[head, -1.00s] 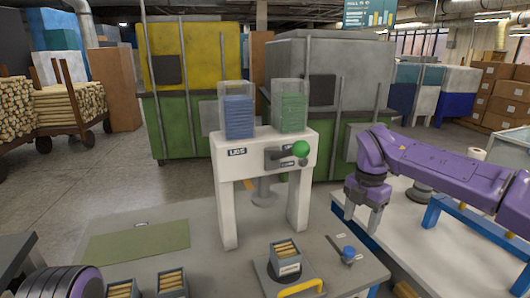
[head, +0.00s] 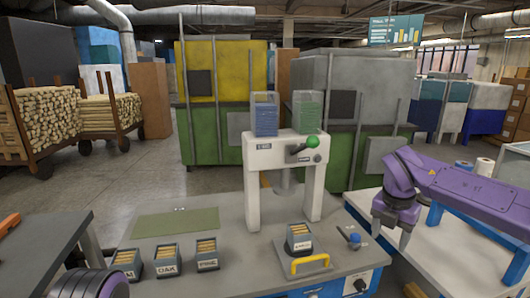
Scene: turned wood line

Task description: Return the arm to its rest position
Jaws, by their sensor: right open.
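My right arm (head: 460,190) is purple and reaches in from the right edge. Its gripper (head: 393,228) points down over the pale table at the right, open, with nothing seen between its fingers. It is apart from the white press (head: 257,190) and to the right of it. Of my left arm (head: 92,284), only a dark rounded part with purple shows at the bottom left; its gripper is out of view.
A bin of wooden pieces (head: 299,243) stands on a plate with a yellow handle (head: 310,264) by the press. Several labelled bins (head: 168,268) stand at the front left.

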